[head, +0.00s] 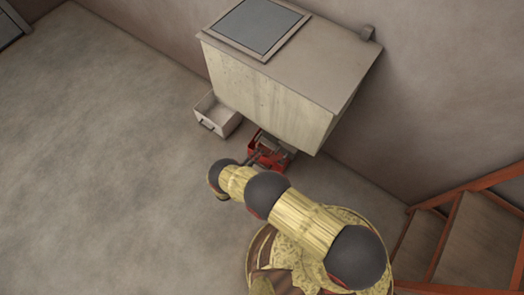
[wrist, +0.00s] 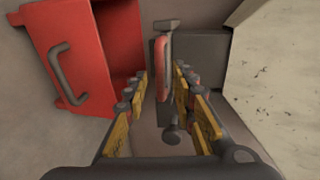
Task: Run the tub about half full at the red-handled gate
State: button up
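The gate's red handle (wrist: 163,68) stands upright on a grey metal gate in the wrist view. My gripper (wrist: 160,75) is open, with its yellow and black fingers on either side of the handle. The handle seems to lie between or just beyond the fingertips; I cannot tell whether they touch it. A red tub (wrist: 85,55) with a grey bar handle is at the upper left, tilted in the picture. The red tub (head: 253,150) also shows under the hopper in the head view, partly hidden. Its fill level is not visible.
The pale hopper (head: 265,100) with a grey lid panel (head: 256,28) overhangs the gate against the wall. A whitish open tub (head: 216,116) with a handle sits on the floor to the left. Orange-framed stairs (head: 440,235) stand at the right. The left floor is clear.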

jog(key=shift+b+x, duration=0.4)
jog(key=shift+x, duration=1.75)
grip_shut()
jog(key=shift+s, duration=0.1)
